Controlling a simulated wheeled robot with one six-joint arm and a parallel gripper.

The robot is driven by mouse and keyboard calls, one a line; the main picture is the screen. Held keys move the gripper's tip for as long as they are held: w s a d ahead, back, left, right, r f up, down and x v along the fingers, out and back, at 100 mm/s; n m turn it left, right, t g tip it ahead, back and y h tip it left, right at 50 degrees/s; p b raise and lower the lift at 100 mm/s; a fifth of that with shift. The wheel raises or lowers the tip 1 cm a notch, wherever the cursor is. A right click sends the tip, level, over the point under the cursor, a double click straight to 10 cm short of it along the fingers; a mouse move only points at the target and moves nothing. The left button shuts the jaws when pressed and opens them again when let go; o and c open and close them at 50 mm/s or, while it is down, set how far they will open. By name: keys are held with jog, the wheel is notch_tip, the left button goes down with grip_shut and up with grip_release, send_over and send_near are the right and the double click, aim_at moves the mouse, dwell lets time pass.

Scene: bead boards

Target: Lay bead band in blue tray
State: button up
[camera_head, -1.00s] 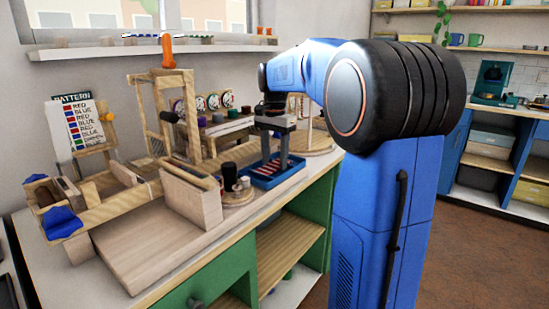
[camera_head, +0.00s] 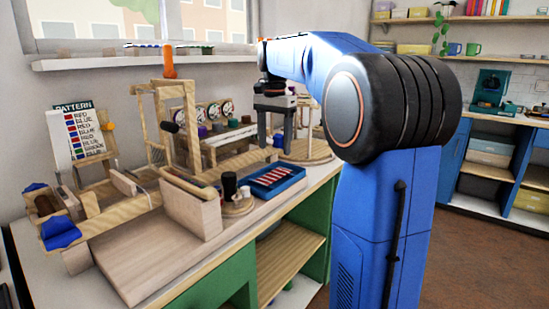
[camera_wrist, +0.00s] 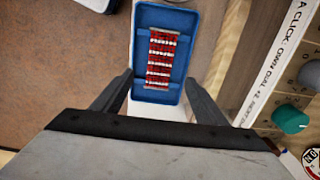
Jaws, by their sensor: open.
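The blue tray (camera_head: 291,187) stands on the right part of the workbench in the head view. The bead band (camera_head: 271,176), striped red and white, lies inside it. In the wrist view the band (camera_wrist: 161,60) lies lengthwise within the walls of the blue tray (camera_wrist: 146,13), flat as far as I can tell. My gripper (camera_head: 275,145) is open and empty above the tray, apart from the band. In the wrist view its two fingers (camera_wrist: 157,88) show wide apart on either side of the tray's near end.
A wooden bead loom (camera_head: 180,120) and a pattern card (camera_head: 78,130) stand to the left. A black cylinder (camera_head: 229,185) on a round wooden base stands just left of the tray. A teal knob (camera_wrist: 289,119) on a dial panel lies to the right in the wrist view.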

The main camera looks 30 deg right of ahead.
jog(key=shift+r, duration=1.85)
jog(key=s+a+f+n+t, duration=0.1)
jog(key=s+a+f+n, duration=0.35)
jog(key=s, duration=0.35)
jog(key=s+a+f+n+t, duration=0.1)
jog(key=s+a+f+n, duration=0.25)
jog(key=s+a, duration=0.3)
jog(key=s+a+f+n+t, duration=0.1)
jog(key=s+a+f+n, duration=0.1)
jog(key=s+f, duration=0.6)
jog(key=s+a+f+n+t, duration=0.1)
jog(key=s+a+f+n, duration=0.2)
jog(key=s+f, duration=0.5)
jog(key=shift+a+f+n+t, duration=0.15)
jog(key=shift+f+n+t, duration=0.3)
jog(key=shift+f, duration=0.3)
